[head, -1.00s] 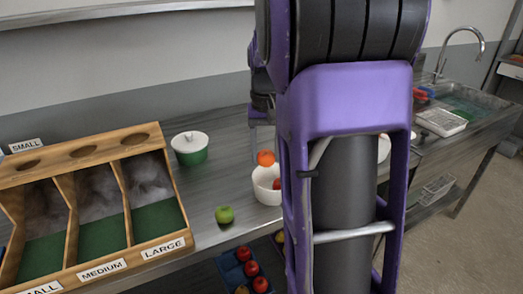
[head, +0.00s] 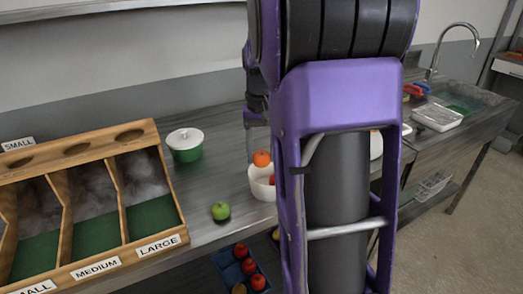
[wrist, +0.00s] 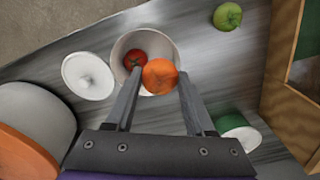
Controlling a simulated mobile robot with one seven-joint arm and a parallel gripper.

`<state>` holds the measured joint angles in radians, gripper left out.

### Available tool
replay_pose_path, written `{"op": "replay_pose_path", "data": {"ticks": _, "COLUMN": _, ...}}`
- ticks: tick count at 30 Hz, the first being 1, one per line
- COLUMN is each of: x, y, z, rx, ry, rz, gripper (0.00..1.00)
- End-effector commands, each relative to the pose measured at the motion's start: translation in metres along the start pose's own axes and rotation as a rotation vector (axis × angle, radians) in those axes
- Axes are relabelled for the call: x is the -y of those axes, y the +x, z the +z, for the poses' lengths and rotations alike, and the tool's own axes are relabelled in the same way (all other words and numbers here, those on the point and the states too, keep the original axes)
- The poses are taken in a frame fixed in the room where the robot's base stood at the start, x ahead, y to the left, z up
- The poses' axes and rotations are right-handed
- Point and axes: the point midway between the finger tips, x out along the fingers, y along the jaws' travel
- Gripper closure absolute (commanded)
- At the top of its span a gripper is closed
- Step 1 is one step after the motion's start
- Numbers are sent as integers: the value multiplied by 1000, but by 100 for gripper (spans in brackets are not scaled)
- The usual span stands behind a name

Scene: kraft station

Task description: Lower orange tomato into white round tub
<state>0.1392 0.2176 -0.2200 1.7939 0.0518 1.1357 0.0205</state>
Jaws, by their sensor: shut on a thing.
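The orange tomato (wrist: 160,76) is between the fingers of my gripper (wrist: 157,88), which is shut on it. In the head view the orange tomato (head: 262,158) shows at the rim of the white round tub (head: 262,186), over its opening; how far it is above the inside cannot be told. In the wrist view the tub (wrist: 128,42) lies right under the tomato, with a red tomato (wrist: 135,59) inside it. My arm hides the right part of the tub in the head view.
A green apple-like fruit (head: 221,211) sits left of the tub. A green pot with white lid (head: 185,145) stands behind it. A wooden sorting rack (head: 150,246) is at the left. A white round lid (wrist: 88,75) lies beside the tub.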

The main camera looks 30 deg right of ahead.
Motion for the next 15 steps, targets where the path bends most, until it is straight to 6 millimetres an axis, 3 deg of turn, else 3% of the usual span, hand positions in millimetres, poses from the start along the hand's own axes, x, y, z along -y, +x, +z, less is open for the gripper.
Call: {"op": "replay_pose_path", "data": {"ticks": 15, "x": 0, "y": 28, "z": 0, "rx": 1, "ry": 0, "rz": 0, "gripper": 99}}
